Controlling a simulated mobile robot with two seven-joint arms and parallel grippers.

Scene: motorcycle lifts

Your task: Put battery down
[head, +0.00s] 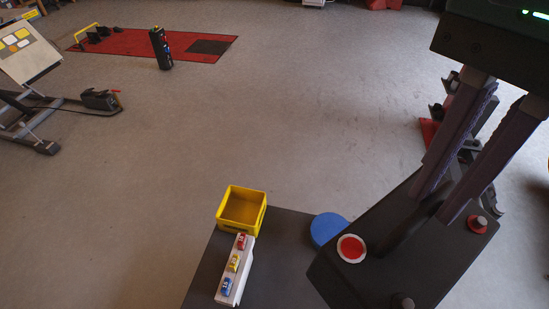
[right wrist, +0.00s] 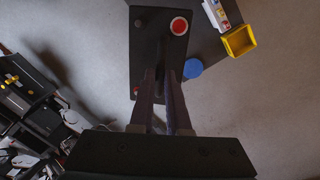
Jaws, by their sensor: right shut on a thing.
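My right gripper (head: 442,205) is shut on the black battery (head: 385,262), with one finger on each side of a raised part on its top. The battery is a large dark box with a red, white-rimmed disc at one corner and small round knobs, one of them red. The right wrist view also shows the battery (right wrist: 150,52) beyond the fingers of my right gripper (right wrist: 163,85). In the head view it overlaps the right part of the dark table (head: 203,285). I cannot tell whether it touches the table. My left gripper is not in view.
On the table stand a yellow bin (head: 241,222), a white strip (head: 235,285) with toy cars, and a blue disc (head: 327,229) partly behind the battery. A red lift platform (head: 130,44) lies far left. Open floor lies beyond the table.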

